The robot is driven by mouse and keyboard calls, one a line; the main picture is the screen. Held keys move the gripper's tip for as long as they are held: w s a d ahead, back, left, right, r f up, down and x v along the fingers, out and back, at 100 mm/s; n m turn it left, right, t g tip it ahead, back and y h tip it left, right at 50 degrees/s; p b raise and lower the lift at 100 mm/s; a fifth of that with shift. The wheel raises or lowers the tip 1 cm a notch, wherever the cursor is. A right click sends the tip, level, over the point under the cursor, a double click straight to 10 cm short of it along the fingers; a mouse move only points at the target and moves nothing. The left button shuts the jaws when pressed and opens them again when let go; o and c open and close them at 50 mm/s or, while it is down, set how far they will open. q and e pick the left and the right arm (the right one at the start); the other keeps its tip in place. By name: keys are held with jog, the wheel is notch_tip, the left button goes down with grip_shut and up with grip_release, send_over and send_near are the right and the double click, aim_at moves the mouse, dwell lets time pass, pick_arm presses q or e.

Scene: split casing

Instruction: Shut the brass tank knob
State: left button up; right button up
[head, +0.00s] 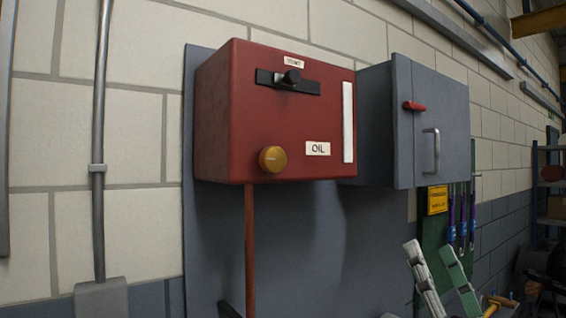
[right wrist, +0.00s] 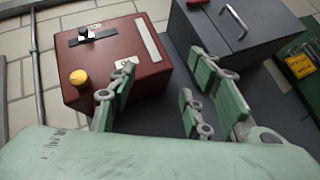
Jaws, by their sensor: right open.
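The brass knob (head: 272,159) is round and sits low on the front of the red oil tank (head: 225,120), left of the OIL label (head: 317,149). In the right wrist view the brass knob (right wrist: 79,77) is at the upper left, on the red tank (right wrist: 150,75). My right gripper (head: 442,262) is at the lower right in the head view, below and right of the tank. Its fingers (right wrist: 160,95) are spread apart and empty, and the knob is outside them. My left gripper is not in view.
A black slider knob (head: 292,77) on a dark slot is high on the tank. A grey cabinet (head: 440,110) with a red latch (head: 414,106) and handle stands to the right. A copper pipe (head: 250,250) runs down below the tank. The space before the tank is clear.

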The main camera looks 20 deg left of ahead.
jog(key=s+a+r+n+g+y, duration=0.4)
jog(key=a+r+n+g+y, duration=0.45)
jog(key=n+y, duration=0.7)
jog(key=n+g+h, duration=0.7)
jog(key=n+h, duration=0.4)
jog(key=n, duration=1.8)
send_near(280, 162)
jog(key=x, duration=0.2)
jog(key=shift+y, duration=0.25)
jog(key=p+x, duration=0.3)
jog(key=x, duration=0.3)
jog(key=shift+w, duration=0.1)
jog(key=shift+w+a+f+p, duration=0.1)
jog(key=shift+w+a+p, duration=0.2)
jog(key=shift+a+p, duration=0.15)
